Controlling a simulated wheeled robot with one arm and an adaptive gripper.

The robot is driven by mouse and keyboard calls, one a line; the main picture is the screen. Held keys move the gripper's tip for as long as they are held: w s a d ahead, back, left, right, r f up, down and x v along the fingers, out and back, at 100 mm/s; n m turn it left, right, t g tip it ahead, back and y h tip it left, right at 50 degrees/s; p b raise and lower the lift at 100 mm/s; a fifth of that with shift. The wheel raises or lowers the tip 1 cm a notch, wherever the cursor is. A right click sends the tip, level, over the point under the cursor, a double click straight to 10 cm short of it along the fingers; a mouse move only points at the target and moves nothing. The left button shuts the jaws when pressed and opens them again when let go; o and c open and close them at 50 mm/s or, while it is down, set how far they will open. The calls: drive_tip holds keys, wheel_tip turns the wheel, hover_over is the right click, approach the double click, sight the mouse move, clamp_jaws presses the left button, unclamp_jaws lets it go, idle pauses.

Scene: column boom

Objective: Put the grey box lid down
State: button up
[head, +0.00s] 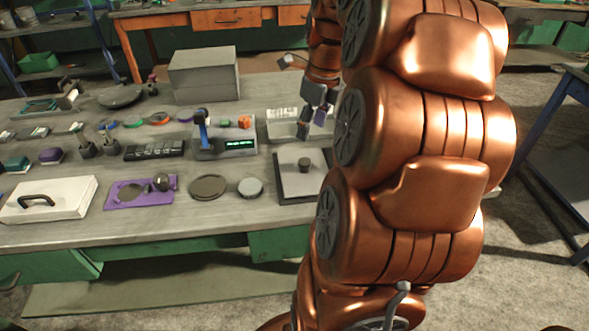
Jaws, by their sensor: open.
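A flat square grey lid (293,189) with a dark round knob lies on the right part of the table, near the front edge. My copper arm covers its right side. My gripper (312,120) is open, behind the lid and apart from it, over a pale low box (283,129). No lid is seen between the fingers. The arm partly hides the pale box, and I cannot tell whether the fingers touch anything in it.
A large closed grey box (204,75) stands at the back. A device with a green display (240,143), a round grey disc (250,187), a dark disc (208,187) and a purple board (130,192) lie left of the lid. The table's front strip is clear.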

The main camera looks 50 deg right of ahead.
drive_tip(key=s+a+f+n+g, duration=0.1)
drive_tip(key=s+a+f+n, duration=0.1)
drive_tip(key=a+n, duration=0.75)
drive_tip(key=s+a+f+n+g, duration=0.1)
drive_tip(key=s+a+f+n, duration=0.1)
drive_tip(key=a+n, duration=0.7)
drive_tip(key=s+a+f+n+g, duration=0.1)
drive_tip(key=s+a+f+n, duration=0.4)
drive_tip(key=s+a+n, duration=0.4)
drive_tip(key=s+n, duration=0.2)
drive_tip(key=n, duration=0.5)
drive_tip(key=shift+s+a+f+g, duration=0.15)
drive_tip(key=shift+s+f+g, duration=0.1)
drive_tip(key=shift+f+g, duration=0.05)
drive_tip(key=shift+r, duration=0.1)
